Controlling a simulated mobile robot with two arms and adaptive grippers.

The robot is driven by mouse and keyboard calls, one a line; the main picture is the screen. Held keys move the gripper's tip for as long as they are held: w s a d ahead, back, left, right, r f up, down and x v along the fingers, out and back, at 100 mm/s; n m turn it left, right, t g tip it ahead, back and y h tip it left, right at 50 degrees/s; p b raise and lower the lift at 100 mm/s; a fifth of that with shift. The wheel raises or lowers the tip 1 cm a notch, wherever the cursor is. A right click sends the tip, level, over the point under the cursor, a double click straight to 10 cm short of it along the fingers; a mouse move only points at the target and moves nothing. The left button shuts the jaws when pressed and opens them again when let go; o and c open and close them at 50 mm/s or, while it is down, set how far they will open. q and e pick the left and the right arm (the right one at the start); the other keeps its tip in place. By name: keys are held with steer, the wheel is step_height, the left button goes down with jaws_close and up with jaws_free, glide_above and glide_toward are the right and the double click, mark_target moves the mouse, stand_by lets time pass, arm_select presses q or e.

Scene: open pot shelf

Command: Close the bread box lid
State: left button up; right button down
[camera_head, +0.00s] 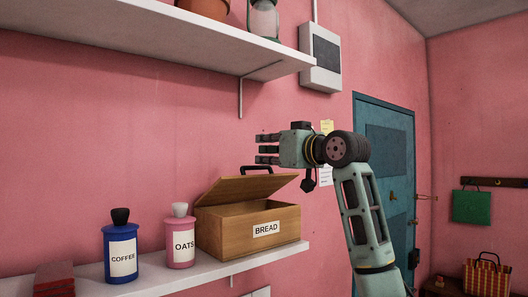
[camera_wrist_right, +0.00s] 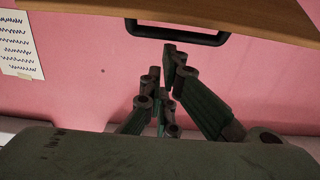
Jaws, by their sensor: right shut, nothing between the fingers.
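The wooden bread box (camera_head: 225,232) stands on the lower white shelf, with a label reading BREAD on its front. Its lid (camera_head: 240,188) is raised at a slant, its free edge up toward the right, with a gap above the box's front. A black handle (camera_head: 257,169) sits at the lid's raised edge. In the right wrist view the lid's wooden edge (camera_wrist_right: 230,12) and handle (camera_wrist_right: 178,36) show at the top. My right gripper (camera_head: 262,149) is shut and empty, just above the handle in the head view; its fingers (camera_wrist_right: 162,85) appear apart from it. My left gripper is out of view.
A pink oats jar (camera_head: 180,240) stands close to the box's left, with a blue coffee jar (camera_head: 120,240) further left. An upper shelf (camera_head: 150,35) overhangs at the upper left. A wall box (camera_head: 322,58) and a blue door (camera_head: 388,150) are behind and right.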

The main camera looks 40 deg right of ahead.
mark_target(269, 177)
steer(key=shift+s+f+b, duration=0.15)
steer(key=shift+f+b, duration=0.3)
steer(key=shift+f, duration=0.05)
steer(key=shift+s+t+b, duration=0.1)
steer(key=shift+t+b, duration=0.25)
steer(key=shift+t, duration=0.05)
steer(key=shift+f+b, duration=0.1)
steer(key=shift+b, duration=0.3)
steer(key=shift+s+f+t+b, duration=0.45)
steer(key=shift+t+b, duration=0.35)
steer(key=shift+b, duration=0.4)
arm_select(q)
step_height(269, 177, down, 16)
steer(key=b, duration=1)
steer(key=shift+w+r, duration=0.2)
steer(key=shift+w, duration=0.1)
arm_select(e)
steer(key=shift+s+d+f+t, duration=0.1)
steer(key=shift+s+f+t, duration=0.25)
steer(key=shift+s+f, duration=0.6)
steer(key=shift+s+d+f+t, duration=0.1)
steer(key=shift+s+f+t, duration=0.3)
steer(key=shift+f, duration=0.85)
steer(key=shift+s+f+t, duration=0.25)
steer(key=shift+s+f, duration=0.6)
steer(key=shift+f, duration=0.25)
